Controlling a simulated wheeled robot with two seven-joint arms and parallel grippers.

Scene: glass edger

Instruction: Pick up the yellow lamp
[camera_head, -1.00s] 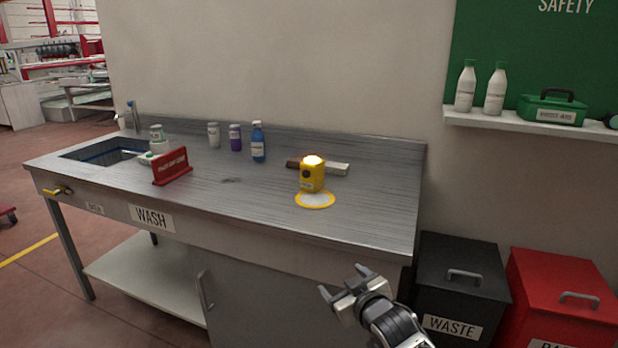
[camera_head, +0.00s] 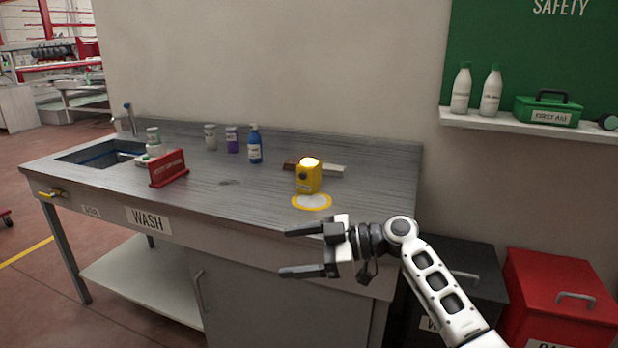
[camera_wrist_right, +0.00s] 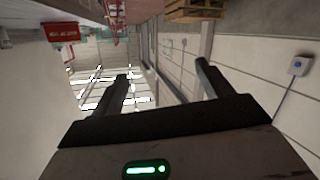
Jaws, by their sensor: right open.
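The yellow lamp (camera_head: 308,178) stands upright on the wash bench with its top glowing. It stands just behind a white round mark with a yellow rim (camera_head: 312,201). My right gripper (camera_head: 283,252) is open and empty in front of the bench's front edge, nearer to me and lower in the picture than the lamp, with its fingers pointing left. In the right wrist view the two dark fingers (camera_wrist_right: 160,85) are spread apart with nothing between them, and the lamp is not seen there. My left gripper is not in view.
The steel bench (camera_head: 235,205) holds a red sign (camera_head: 168,169), a blue bottle (camera_head: 255,145), a purple jar (camera_head: 232,140) and a sink (camera_head: 100,152). A brush-like bar (camera_head: 325,169) lies behind the lamp. Red (camera_head: 560,285) and black bins stand at the right. Bench top left of the lamp is mostly clear.

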